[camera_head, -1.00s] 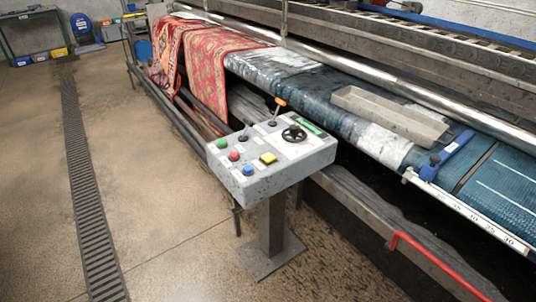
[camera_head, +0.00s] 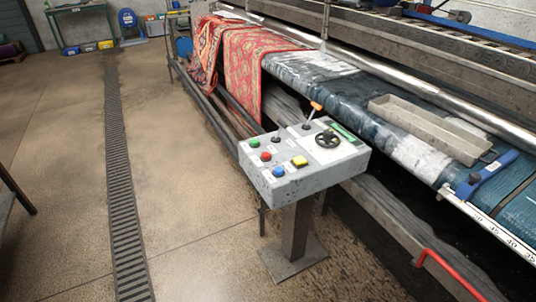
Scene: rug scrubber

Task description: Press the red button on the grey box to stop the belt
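The grey box (camera_head: 318,170) stands on a metal post in front of the belt machine, right of the middle of the head view. The red button (camera_head: 266,157) is on its sloped top at the left side, between a green button (camera_head: 255,143) and a blue button (camera_head: 278,172). A yellow button (camera_head: 300,162), a black handwheel (camera_head: 327,140) and an orange-tipped lever (camera_head: 316,106) are also on the top. The belt (camera_head: 350,92) runs behind the box. Neither of my grippers shows in the view.
A red patterned rug (camera_head: 255,62) hangs over the belt's far end. A metal tray (camera_head: 430,128) lies on the belt. A red bent bar (camera_head: 450,268) sticks out at the lower right. A floor drain (camera_head: 121,190) runs along the left; the concrete floor around it is clear.

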